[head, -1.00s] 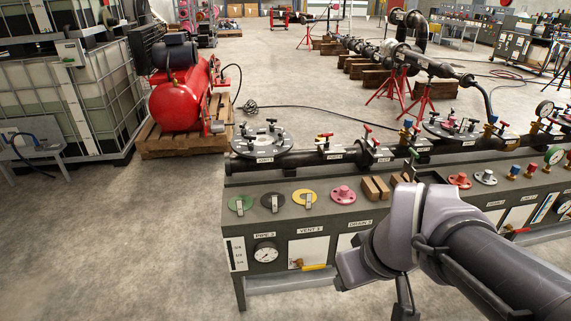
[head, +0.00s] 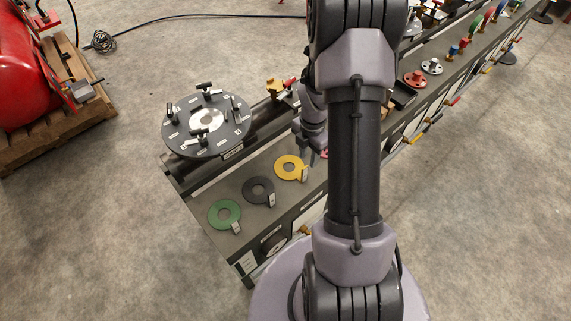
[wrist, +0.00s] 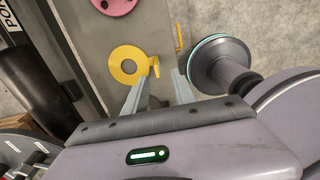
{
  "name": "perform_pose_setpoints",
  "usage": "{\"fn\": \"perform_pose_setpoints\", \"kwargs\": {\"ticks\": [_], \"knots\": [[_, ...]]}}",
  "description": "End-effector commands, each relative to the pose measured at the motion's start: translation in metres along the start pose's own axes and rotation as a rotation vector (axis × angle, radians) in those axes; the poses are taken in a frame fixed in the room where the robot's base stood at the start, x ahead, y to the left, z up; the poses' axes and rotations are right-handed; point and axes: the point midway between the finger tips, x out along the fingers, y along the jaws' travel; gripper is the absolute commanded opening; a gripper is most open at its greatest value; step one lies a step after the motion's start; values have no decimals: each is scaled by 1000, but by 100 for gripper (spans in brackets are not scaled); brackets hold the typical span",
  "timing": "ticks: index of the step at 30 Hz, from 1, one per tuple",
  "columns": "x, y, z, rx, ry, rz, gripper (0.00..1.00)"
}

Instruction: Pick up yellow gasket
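The yellow gasket (head: 281,168) is a flat ring with a tab, lying on the grey bench top in the head view. In the wrist view the yellow gasket (wrist: 116,64) lies just beyond my fingers, its tab pointing right toward the gap between them. My gripper (wrist: 160,77) is open, with two grey fingers apart and nothing held between them. In the head view my gripper (head: 312,152) is beside the gasket on its right, partly hidden by my arm. Whether a finger touches the tab I cannot tell.
A dark gasket (head: 249,190) and a green gasket (head: 215,215) lie in a row to the left. A round flange with clamps (head: 180,125) stands behind. A pink flanged part (wrist: 118,5) lies beyond the yellow gasket.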

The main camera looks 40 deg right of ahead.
Motion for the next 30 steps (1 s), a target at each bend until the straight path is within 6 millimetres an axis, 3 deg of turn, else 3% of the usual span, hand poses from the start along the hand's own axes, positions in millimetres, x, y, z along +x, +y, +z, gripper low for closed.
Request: {"fn": "perform_pose_setpoints", "kwargs": {"ticks": [1, 6, 12, 19, 25, 30], "knots": [[23, 0, -1, 0, 2, -2, 32], [62, 0, -1, 0, 1, -1, 32], [79, 2, -1, 1, 0, 0, 32], [122, 5, -4, 0, 0, -1, 32], [121, 6, -3, 1, -1, 1, 32], [121, 6, -3, 1, -1, 1, 0]]}}
